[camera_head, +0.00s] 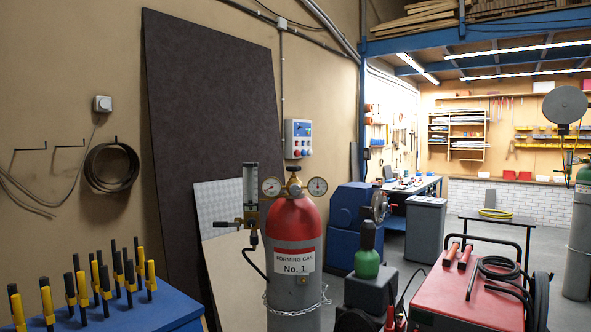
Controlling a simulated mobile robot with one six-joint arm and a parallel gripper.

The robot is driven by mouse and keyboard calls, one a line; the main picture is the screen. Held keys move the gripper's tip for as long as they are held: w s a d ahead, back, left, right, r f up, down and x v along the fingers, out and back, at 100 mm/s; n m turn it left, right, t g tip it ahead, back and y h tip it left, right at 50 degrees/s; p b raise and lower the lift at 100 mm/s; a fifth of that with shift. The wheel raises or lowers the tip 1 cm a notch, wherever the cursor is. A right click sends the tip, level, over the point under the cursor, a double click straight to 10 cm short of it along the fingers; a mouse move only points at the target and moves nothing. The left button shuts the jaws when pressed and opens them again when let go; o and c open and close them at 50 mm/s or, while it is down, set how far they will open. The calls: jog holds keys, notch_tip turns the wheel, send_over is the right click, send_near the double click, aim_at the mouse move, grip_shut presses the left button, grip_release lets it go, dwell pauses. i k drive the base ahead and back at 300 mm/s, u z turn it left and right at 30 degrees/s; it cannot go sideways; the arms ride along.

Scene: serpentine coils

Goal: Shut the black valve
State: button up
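A red-topped gas cylinder (293,225) with a label reading "FORMING GAS No. 1" stands in the middle foreground. A small dark valve knob (293,169) sits on top of it between two round gauges, the left gauge (271,187) and the right gauge (318,187). A clear flow tube (250,186) stands upright left of the gauges, with a small black knob (222,224) sticking out to the left at its base. I cannot tell whether either knob is open or shut. My gripper is not in view.
A chain (296,311) runs around the cylinder. A blue bench (135,312) with several yellow-and-black clamps is at the lower left. A red cart (470,295) with cables and a green bottle (367,262) stand to the right. Dark and light panels lean on the wall behind.

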aim_at(293, 169)
jog(key=z, duration=1.4)
jog(key=i, duration=0.7)
jog(key=u, duration=1.35)
jog(key=i, duration=0.7)
jog(key=z, duration=0.05)
